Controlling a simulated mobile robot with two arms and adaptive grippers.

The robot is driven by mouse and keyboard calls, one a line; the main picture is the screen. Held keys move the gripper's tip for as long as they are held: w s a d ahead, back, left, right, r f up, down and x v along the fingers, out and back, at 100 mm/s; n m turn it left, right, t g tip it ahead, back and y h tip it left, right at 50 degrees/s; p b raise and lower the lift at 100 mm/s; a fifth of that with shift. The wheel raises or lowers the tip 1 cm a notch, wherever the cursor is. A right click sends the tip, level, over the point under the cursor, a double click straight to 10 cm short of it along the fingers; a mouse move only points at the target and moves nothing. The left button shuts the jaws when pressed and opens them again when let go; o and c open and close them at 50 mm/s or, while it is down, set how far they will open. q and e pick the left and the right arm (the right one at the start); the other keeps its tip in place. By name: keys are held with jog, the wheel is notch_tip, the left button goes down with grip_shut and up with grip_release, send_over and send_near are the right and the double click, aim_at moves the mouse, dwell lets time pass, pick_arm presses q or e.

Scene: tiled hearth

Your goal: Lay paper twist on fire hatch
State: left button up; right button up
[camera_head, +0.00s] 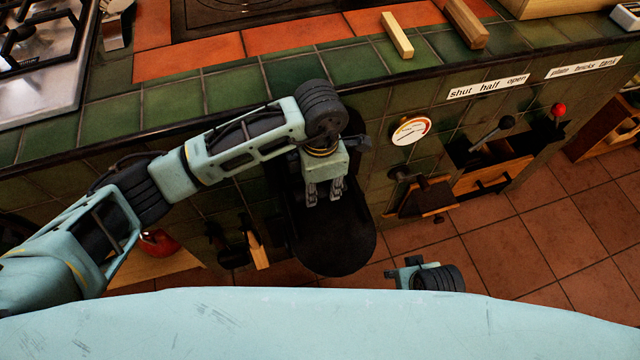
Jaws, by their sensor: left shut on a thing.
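A black, round-ended plate (338,245) juts from the front of the tiled hearth; it looks like the fire hatch's leaf, lowered. My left gripper (326,197) points down over its inner part, close to the hearth front. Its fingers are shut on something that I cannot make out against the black. I cannot pick out the paper twist anywhere. A teal part with black rings at the lower middle is my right wrist; my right gripper (391,274) barely shows and its fingers are unclear.
A pale stick (397,36) and a brown block (465,24) lie on the tiled top. A round gauge (411,130), a black-knobbed lever (493,132) and a red-knobbed lever (558,112) are on the front. Tiled floor (540,225) is clear at the right.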

aim_at(320, 188)
pick_arm(q)
jog(key=shift+f, duration=0.1)
jog(key=o, duration=0.5)
jog(key=shift+o, duration=1.3)
pick_arm(e)
jog(key=shift+w+a+r, duration=0.1)
jog(key=shift+w+r, duration=0.05)
jog(key=shift+r, duration=0.25)
pick_arm(q)
notch_tip(320, 188, up, 8)
jog(key=shift+f+p, duration=0.1)
jog(key=shift+p, duration=0.35)
pick_arm(e)
jog(key=f, duration=0.2)
jog(key=s+f, duration=0.1)
jog(key=f, duration=0.1)
jog(key=shift+s, duration=0.1)
pick_arm(q)
jog(key=shift+s, duration=0.1)
pick_arm(e)
jog(key=shift+s, duration=0.1)
